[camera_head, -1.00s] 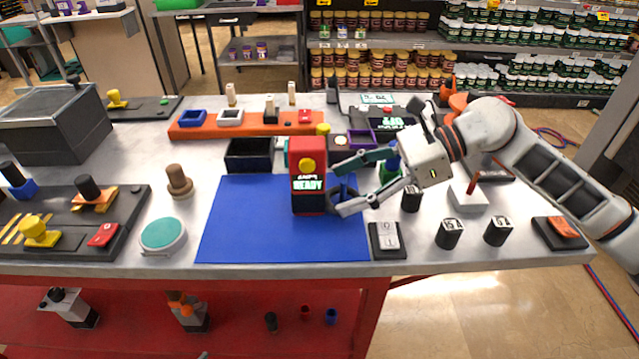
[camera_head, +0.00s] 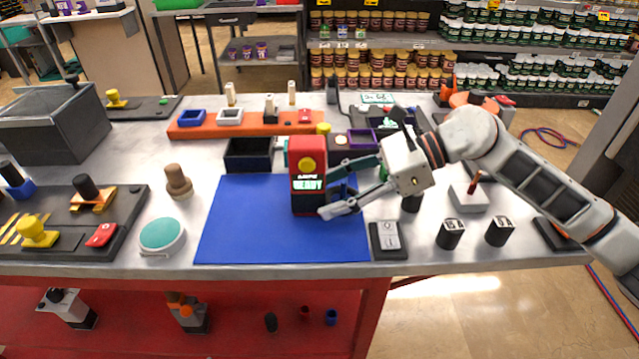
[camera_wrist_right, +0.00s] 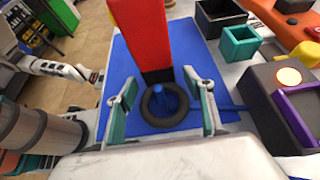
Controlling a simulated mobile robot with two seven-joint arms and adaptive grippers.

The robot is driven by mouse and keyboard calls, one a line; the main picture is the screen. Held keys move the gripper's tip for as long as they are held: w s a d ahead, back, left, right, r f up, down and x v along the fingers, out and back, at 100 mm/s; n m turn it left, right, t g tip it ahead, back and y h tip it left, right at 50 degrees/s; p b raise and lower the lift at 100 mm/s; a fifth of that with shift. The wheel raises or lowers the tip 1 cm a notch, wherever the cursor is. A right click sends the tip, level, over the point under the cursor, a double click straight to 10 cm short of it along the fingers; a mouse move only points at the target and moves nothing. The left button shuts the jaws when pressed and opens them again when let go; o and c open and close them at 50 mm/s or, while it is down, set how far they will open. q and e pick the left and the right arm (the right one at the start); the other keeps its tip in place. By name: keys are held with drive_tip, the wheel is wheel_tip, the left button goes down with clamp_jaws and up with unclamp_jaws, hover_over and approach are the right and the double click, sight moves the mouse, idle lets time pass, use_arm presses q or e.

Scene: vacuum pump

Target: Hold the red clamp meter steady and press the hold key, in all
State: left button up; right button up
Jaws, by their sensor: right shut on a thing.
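The red clamp meter (camera_head: 308,150) stands upright on the blue mat (camera_head: 240,225). Its face bears a round yellow key (camera_head: 306,164) above a lit display reading "READY". My right gripper (camera_head: 340,187) reaches in from the right, its fingers at the meter's right side. A dark ring (camera_wrist_right: 165,105) around a blue post shows between the fingers. My left gripper (camera_wrist_right: 93,76) seems to show small at left in that view; its jaws are unclear.
A grey two-key switch (camera_head: 388,238) sits just right of the mat. Black cylinders (camera_head: 450,234) stand farther right. A teal-topped round button (camera_head: 162,236) and brown knob (camera_head: 179,182) are left of the mat. A black bin (camera_head: 249,154) stands behind it. The mat's front is clear.

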use_arm(q)
clamp_jaws()
drive_tip(key=shift+d, duration=0.1)
idle(1.0)
